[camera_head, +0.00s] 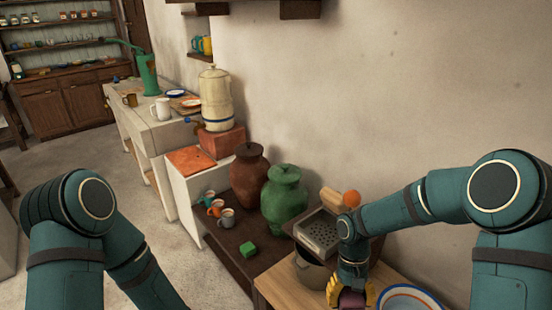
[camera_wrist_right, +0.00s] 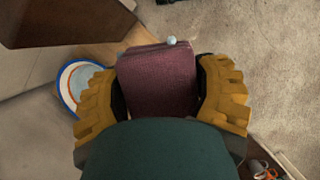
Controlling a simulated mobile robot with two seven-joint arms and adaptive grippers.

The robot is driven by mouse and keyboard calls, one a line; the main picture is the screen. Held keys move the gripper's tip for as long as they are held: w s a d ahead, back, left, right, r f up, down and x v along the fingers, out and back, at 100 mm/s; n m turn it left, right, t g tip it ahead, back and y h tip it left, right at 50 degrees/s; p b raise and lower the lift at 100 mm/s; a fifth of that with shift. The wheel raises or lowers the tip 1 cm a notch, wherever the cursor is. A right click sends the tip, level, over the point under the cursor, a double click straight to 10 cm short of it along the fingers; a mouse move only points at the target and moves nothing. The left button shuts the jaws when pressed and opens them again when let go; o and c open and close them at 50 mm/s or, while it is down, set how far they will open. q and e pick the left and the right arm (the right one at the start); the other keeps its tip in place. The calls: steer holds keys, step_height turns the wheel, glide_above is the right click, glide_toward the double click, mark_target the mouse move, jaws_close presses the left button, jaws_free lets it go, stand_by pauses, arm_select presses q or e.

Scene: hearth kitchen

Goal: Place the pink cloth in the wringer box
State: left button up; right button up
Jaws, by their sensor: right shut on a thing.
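The pink cloth (camera_wrist_right: 157,80) looks like a dark pink, flat-faced bundle between the yellow fingers of my right gripper (camera_wrist_right: 160,95) in the wrist view. In the head view my right gripper (camera_head: 351,295) is at the lower right, and only a small dark pink bit of the cloth (camera_head: 352,302) shows. The gripper is shut on the cloth. What looks like the wringer box (camera_head: 318,235) is a grey box with a perforated plate, a pale roller and an orange knob, behind the gripper and to its left. My left gripper is out of view.
A grey pot (camera_head: 311,272) stands just left of my right gripper. A blue-and-orange-rimmed plate (camera_head: 410,297) is to its right. A green jar (camera_head: 284,198), a brown jar (camera_head: 248,174), a green block (camera_head: 248,249) and several mugs (camera_head: 226,218) stand left of the box.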

stand_by(0.5)
steer(key=w+d+f+n+t+h, duration=0.1)
steer(key=w+d+f+n, duration=0.2)
steer(key=f+n, duration=0.15)
steer(key=w+d+f+n+h+b, duration=0.1)
steer(key=w+d+f+n, duration=0.15)
steer(key=f, duration=0.35)
steer(key=w+d+f+n+t+h, duration=0.1)
steer(key=w+d+f+n, duration=0.1)
steer(key=d+f+n, duration=0.3)
steer(key=w+f+n+t+b, duration=0.1)
steer(key=f+n, duration=0.2)
steer(key=f, duration=0.4)
steer(key=w+d+f+n+t+b, duration=0.1)
steer(key=f+n, duration=0.2)
steer(key=f, duration=0.4)
steer(key=w+f+n+t, duration=0.1)
steer(key=f+n, duration=0.2)
steer(key=f, duration=0.4)
steer(key=shift+w+d+f+t+h+b, duration=0.15)
steer(key=shift+d+f+t+h+b, duration=0.15)
steer(key=shift+h+b, duration=0.1)
steer(key=shift+r, duration=0.1)
steer(key=shift+f, duration=0.2)
steer(key=o, duration=1.1)
